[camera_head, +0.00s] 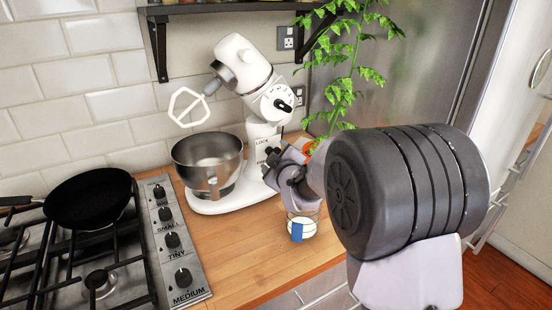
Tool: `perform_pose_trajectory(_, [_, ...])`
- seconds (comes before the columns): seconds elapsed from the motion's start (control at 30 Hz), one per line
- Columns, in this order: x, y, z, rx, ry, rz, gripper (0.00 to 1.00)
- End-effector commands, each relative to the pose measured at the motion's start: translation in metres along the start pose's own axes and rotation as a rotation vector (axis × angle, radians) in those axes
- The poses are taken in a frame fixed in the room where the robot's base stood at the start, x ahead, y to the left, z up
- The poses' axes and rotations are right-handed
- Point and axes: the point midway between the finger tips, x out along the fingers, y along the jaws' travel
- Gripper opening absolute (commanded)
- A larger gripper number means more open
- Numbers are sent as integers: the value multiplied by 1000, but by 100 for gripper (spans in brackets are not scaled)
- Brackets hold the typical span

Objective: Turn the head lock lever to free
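The white stand mixer (239,66) stands on the wooden counter with its head tilted up and its beater raised. A steel bowl (208,165) sits on its base. The lettering LOCK shows on the mixer's column (262,131), with a second, partly covered label below it. My gripper (270,164) is at the right side of the column, just below the lettering. A small dark part shows there; I cannot tell whether it is the lever or a fingertip. The lever's position is not clear. The fingers are small and overlap the mixer, so their opening cannot be judged.
A gas hob (100,260) with a black pan (88,198) is at the left. A glass with a blue-and-white item (302,229) stands below my gripper. A plant (350,75) is behind my arm, beside the steel fridge (420,60). A shelf (215,8) hangs above the mixer.

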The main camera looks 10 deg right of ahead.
Motion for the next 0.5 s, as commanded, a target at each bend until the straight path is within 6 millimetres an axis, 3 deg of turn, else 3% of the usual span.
perform_pose_trajectory(0.27, [-15, 31, -28, 0, 1, 2, 71])
perform_pose_trajectory(0.5, [-85, 17, -17, 0, 0, 1, 71])
